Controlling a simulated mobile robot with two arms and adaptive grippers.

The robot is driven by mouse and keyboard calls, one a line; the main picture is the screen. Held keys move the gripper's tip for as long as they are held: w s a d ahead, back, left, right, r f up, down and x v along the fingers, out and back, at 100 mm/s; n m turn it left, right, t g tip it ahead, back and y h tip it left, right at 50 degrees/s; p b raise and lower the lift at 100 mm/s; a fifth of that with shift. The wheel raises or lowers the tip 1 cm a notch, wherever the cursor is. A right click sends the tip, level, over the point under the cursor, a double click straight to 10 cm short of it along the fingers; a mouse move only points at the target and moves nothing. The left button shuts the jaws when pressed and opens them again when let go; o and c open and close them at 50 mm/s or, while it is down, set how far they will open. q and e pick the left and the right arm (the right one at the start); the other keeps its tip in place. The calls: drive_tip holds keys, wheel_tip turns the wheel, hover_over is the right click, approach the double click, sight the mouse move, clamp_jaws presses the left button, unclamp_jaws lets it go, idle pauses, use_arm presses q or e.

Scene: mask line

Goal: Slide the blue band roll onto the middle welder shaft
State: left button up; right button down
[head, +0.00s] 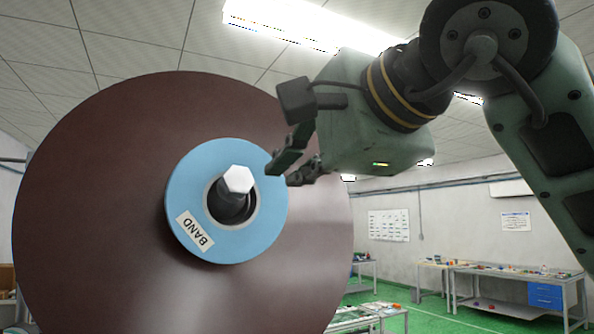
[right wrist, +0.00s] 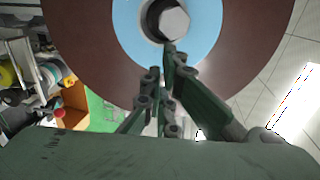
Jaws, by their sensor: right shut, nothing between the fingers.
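The blue band roll (head: 187,193) with a "BAND" label sits around a dark shaft (head: 232,207) with a white hexagonal tip, in front of a large brown disc (head: 100,200). In the right wrist view the blue roll (right wrist: 127,25) is at the top, the shaft's pale hexagonal tip (right wrist: 174,24) inside its hole. My right gripper (head: 277,178) is shut and empty, its fingertips at the right edge of the roll. Whether they touch it I cannot tell. My left gripper is not in view. I cannot tell which shaft this is.
Workbenches (head: 500,272) with small items and a blue drawer unit (head: 545,295) stand far back at right on a green floor. In the right wrist view, shelving with coloured rolls (right wrist: 20,75) is at left.

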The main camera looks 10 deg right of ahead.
sight(270, 200)
drive_tip(key=p+x, duration=0.1)
drive_tip(key=x, duration=0.5)
drive_tip(key=shift+w+d, duration=0.15)
drive_tip(key=shift+w, duration=0.1)
drive_tip(key=shift+s+d, duration=0.1)
drive_tip(key=shift+f, duration=0.1)
drive_tip(key=shift+w+a+f, duration=0.3)
drive_tip(key=shift+w+a, duration=0.35)
drive_tip(key=shift+w, duration=0.45)
drive_tip(key=shift+d, duration=0.1)
drive_tip(key=shift+w+f, duration=0.1)
drive_tip(key=shift+w, duration=0.2)
drive_tip(key=shift+w+a+f, duration=0.1)
drive_tip(key=shift+w+a, duration=0.15)
drive_tip(key=shift+w, duration=0.05)
drive_tip(key=shift+w+a+f, duration=0.1)
drive_tip(key=shift+w, duration=0.5)
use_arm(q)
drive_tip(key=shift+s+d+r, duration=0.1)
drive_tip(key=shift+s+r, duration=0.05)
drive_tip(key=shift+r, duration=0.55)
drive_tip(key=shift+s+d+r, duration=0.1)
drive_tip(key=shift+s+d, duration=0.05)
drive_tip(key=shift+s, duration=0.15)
use_arm(e)
drive_tip(key=shift+w, duration=0.5)
